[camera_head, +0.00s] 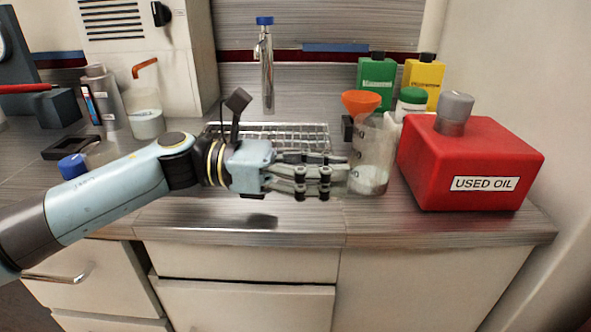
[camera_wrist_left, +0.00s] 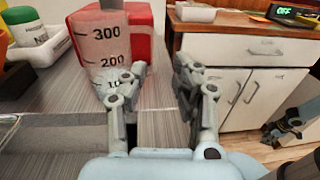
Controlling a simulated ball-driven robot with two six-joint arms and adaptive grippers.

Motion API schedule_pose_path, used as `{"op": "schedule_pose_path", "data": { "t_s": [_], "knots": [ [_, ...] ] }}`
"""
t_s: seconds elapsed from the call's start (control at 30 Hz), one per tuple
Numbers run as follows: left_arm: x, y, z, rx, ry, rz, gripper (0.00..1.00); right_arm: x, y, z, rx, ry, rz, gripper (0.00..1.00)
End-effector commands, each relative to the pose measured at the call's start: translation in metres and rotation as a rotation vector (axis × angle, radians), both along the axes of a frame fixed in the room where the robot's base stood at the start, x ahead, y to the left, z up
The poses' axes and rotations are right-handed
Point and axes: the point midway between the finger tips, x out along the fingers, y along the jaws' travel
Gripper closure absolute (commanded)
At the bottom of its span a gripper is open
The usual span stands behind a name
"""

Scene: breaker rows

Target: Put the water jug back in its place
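A clear graduated jug (camera_head: 375,160), which may be the water jug, stands on the counter at the right. I cannot tell whether a finger touches the jug.
A red "USED OIL" can (camera_head: 455,165) stands close to the jug's right. Green (camera_head: 375,78) and yellow (camera_head: 424,76) bottles stand behind. A wire rack (camera_head: 300,132) and tap (camera_head: 267,70) lie behind my gripper. The front counter strip is clear.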

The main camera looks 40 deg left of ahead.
Motion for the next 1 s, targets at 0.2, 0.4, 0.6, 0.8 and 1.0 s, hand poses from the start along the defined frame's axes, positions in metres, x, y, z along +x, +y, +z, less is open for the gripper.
{"op": "schedule_pose_path", "data": {
  "t_s": [0.2, 0.4, 0.6, 0.8, 1.0],
  "knots": [
    [-0.02, 0.035, -0.001, 0.004, 0.005, -0.002, 0.71, 0.0, 0.0, -0.001, 0.0, 0.001, 0.0, 0.71],
    [-0.027, 0.049, 0.001, -0.001, 0.002, 0.0, 0.71, 0.0, -0.001, 0.0, -0.001, 0.0, 0.001, 0.71],
    [-0.027, 0.05, 0.001, -0.001, 0.0, 0.0, 0.71, 0.0, -0.002, 0.0, -0.002, 0.0, 0.001, 0.71],
    [-0.027, 0.05, 0.001, -0.001, 0.0, 0.0, 0.71, 0.0, -0.003, 0.0, -0.003, 0.0, 0.001, 0.71],
    [-0.027, 0.05, 0.001, -0.001, 0.0, 0.0, 0.71, 0.0, -0.003, 0.0, -0.003, 0.0, 0.001, 0.71]
  ]
}}
